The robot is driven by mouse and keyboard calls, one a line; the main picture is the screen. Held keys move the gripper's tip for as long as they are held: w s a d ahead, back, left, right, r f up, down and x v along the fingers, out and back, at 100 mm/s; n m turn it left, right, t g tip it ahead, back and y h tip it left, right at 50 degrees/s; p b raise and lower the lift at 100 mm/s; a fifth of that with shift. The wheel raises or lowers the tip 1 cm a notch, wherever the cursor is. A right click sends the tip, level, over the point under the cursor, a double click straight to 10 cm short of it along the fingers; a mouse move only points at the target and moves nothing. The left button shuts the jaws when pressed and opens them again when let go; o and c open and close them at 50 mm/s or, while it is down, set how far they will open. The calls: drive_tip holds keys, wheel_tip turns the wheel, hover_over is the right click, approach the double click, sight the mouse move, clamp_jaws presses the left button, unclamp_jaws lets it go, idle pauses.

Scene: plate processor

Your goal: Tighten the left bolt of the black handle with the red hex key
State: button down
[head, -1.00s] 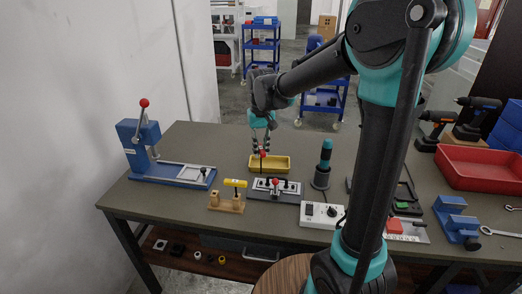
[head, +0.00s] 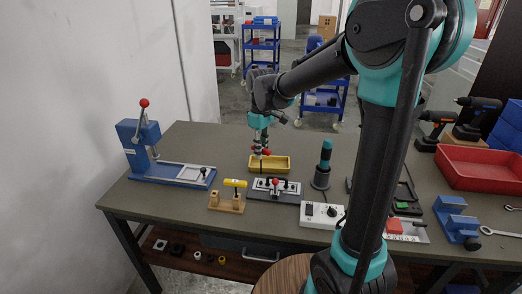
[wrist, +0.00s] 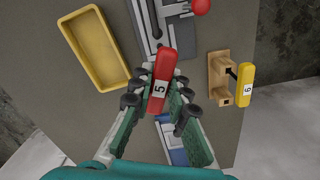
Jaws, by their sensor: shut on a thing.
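The red hex key (wrist: 162,80), its handle marked with a digit, is held between the fingers of my gripper (wrist: 160,95) in the wrist view. In the head view my gripper (head: 259,143) is above the table, over the yellow tray (head: 282,164) and behind the fixture plate. The red handle (head: 262,152) shows at its fingertips. The grey and black fixture plate (head: 262,195) stands apart from the gripper, with a red ball knob (head: 275,182) on it. The black handle and its left bolt are too small to tell clearly.
A wooden stand (head: 226,205) with a yellow-handled tool (head: 235,183) is left of the fixture. A blue press (head: 146,135) stands further left. A white control box (head: 322,215) and a dark upright tool (head: 322,168) are to the right. The table's back left is clear.

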drive_tip(key=n, duration=0.6)
drive_tip(key=shift+n, duration=0.3)
drive_tip(key=n, duration=0.5)
drive_tip(key=shift+f, duration=0.15)
drive_tip(key=shift+f, duration=1.55)
drive_tip(key=shift+f, duration=0.3)
